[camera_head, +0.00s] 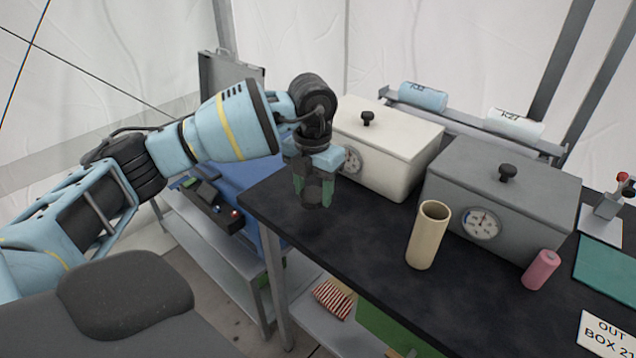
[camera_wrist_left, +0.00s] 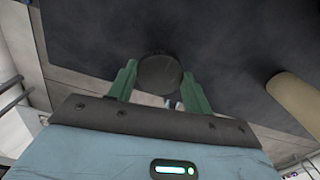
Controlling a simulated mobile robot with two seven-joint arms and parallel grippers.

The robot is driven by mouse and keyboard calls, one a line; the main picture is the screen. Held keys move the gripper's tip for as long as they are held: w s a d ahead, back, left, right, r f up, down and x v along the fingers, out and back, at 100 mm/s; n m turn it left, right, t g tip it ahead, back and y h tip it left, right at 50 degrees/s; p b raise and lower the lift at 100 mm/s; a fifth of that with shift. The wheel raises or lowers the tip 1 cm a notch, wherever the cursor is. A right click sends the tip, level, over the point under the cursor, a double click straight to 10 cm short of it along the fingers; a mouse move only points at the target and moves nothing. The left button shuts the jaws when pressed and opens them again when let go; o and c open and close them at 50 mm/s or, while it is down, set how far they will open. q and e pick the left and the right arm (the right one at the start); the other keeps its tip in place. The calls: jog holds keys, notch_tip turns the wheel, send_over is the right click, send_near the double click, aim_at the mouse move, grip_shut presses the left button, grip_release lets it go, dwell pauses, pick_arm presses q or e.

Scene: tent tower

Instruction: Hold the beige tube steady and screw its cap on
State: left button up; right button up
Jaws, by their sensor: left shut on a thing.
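The beige tube (camera_head: 428,238) stands upright on the dark table, with its open top showing a hollow inside. It also shows at the right of the left wrist view (camera_wrist_left: 297,100), apart from the gripper. My left gripper (camera_head: 313,194) is above the table's left corner, left of the tube. Its green fingers (camera_wrist_left: 160,88) are shut on a dark round cap (camera_wrist_left: 160,74), whose flat face shows in the left wrist view. In the head view the cap is hard to make out between the fingers. My right gripper is not in view.
A white box (camera_head: 392,140) and a grey box (camera_head: 520,190), both with dials and knobs, stand behind the tube. A pink cylinder (camera_head: 541,270) stands to its right, near a sign (camera_head: 604,338). The table (camera_head: 350,245) is clear between gripper and tube.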

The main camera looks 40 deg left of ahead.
pick_arm(q)
jog(key=s+d+r, duration=0.1)
jog(key=s+d, duration=0.3)
jog(key=s, duration=0.7)
jog(key=shift+s, duration=0.3)
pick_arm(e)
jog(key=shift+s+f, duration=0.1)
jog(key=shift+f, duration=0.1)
